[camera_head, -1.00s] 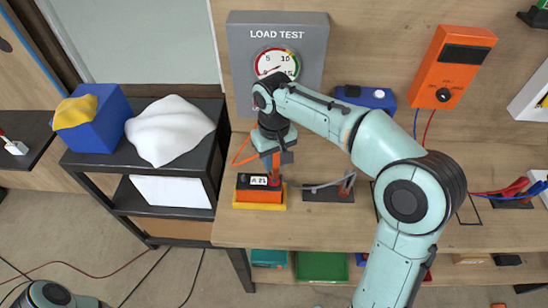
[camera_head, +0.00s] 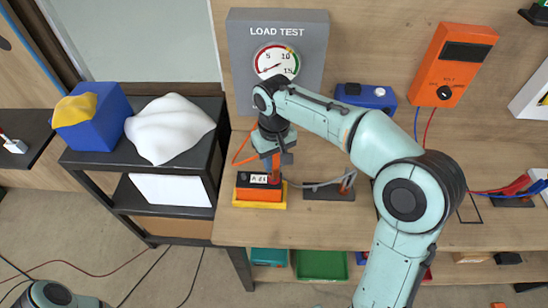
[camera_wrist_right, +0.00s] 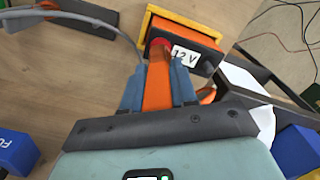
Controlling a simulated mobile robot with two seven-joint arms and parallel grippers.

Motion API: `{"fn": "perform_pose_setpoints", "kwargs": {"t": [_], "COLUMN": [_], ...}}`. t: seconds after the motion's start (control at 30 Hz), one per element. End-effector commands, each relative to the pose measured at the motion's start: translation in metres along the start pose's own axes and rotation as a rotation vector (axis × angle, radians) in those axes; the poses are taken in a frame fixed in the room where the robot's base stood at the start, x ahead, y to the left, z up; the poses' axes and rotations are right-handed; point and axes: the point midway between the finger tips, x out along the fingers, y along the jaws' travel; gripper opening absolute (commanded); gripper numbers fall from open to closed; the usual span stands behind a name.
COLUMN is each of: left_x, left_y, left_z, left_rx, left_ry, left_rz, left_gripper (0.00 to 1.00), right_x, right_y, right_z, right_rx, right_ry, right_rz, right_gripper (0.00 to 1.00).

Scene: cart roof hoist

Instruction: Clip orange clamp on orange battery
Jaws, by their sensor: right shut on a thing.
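The orange battery (camera_head: 259,195), with a black top and a "12 V" label, sits upright in a yellow holder on the bench. It also shows at the top of the right wrist view (camera_wrist_right: 192,22). My right gripper (camera_head: 274,158) is above the battery's right end. Its fingers (camera_wrist_right: 158,88) are shut on the orange clamp (camera_wrist_right: 157,82). The clamp's tip is at the battery's red terminal (camera_wrist_right: 161,44). Whether its jaws grip the terminal is hidden. My left gripper is not in view.
A grey load test panel (camera_head: 310,42) stands behind. A dark holder (camera_head: 328,193) with a grey cable is right of the battery. An orange multimeter (camera_head: 453,65) and a blue box (camera_head: 366,96) are farther right. A black cart (camera_head: 186,192) stands left of the bench.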

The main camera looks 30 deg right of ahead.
Motion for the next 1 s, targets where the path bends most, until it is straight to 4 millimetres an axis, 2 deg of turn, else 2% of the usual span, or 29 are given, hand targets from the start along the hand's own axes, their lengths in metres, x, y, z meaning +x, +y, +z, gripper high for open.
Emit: {"fn": "perform_pose_setpoints", "kwargs": {"t": [0.83, 0.87, 0.9, 0.93, 1.0], "left_x": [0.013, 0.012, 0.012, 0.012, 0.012], "left_y": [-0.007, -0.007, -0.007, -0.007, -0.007], "left_z": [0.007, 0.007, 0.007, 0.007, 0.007], "left_rx": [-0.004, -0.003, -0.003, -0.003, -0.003], "left_ry": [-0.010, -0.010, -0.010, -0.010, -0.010], "left_rz": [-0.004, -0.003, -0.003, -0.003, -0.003], "left_gripper": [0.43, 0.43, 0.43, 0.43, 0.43], "right_x": [0.022, 0.022, 0.021, 0.021, 0.021], "right_y": [0.000, 0.000, 0.000, 0.000, 0.000], "right_z": [0.000, 0.000, 0.000, 0.000, 0.000], "right_rx": [0.000, 0.000, 0.000, 0.000, 0.000], "right_ry": [-0.001, 0.000, 0.000, 0.000, 0.000], "right_rz": [0.000, 0.000, 0.000, 0.000, 0.000], "right_gripper": [0.00, 0.34, 0.47, 0.57, 0.57]}}
